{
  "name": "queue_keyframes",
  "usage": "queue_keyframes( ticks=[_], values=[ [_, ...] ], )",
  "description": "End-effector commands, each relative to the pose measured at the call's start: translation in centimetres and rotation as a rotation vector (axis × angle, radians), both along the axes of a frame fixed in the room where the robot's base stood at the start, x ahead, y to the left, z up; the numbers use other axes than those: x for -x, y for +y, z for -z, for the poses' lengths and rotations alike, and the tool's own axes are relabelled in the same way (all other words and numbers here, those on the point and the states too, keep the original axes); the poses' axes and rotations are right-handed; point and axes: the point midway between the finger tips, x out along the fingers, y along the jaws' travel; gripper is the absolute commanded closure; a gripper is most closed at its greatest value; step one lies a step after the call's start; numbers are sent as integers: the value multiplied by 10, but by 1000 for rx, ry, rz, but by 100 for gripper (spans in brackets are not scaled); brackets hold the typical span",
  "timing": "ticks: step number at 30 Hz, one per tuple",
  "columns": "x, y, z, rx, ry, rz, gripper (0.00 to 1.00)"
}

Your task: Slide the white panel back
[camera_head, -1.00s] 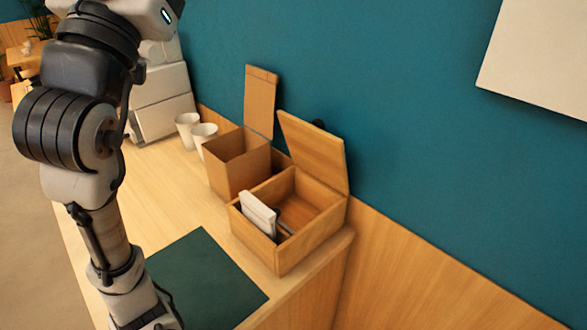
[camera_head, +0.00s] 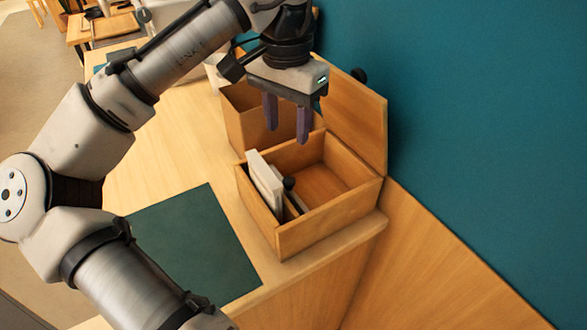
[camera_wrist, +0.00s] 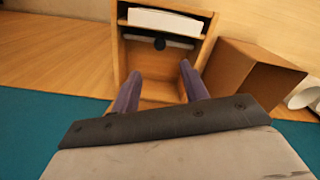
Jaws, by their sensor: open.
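The white panel (camera_head: 264,183) stands upright inside the open wooden box (camera_head: 318,231), near its left end. It also shows in the wrist view (camera_wrist: 165,22) near the box's far end.
The box's wooden lid (camera_head: 352,112) stands raised at the back, near the teal wall. A taller open wooden box (camera_head: 241,118) is beside it, partly hidden by my arm. A dark green mat (camera_head: 193,247) lies on the counter, bare.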

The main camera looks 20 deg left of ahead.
Motion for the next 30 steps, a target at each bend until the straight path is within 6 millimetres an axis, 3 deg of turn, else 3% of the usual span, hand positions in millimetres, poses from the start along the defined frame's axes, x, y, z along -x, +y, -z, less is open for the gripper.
queue_keyframes(
  ticks=[9, 15, 21, 30],
  values=[
    [1, -1, 67, 1, -1, 1, 55],
    [0, -1, 101, 2, -4, 1, 55],
    [-1, -1, 117, 1, -5, 2, 55],
    [-1, -1, 119, 2, -6, 3, 55]
  ],
)
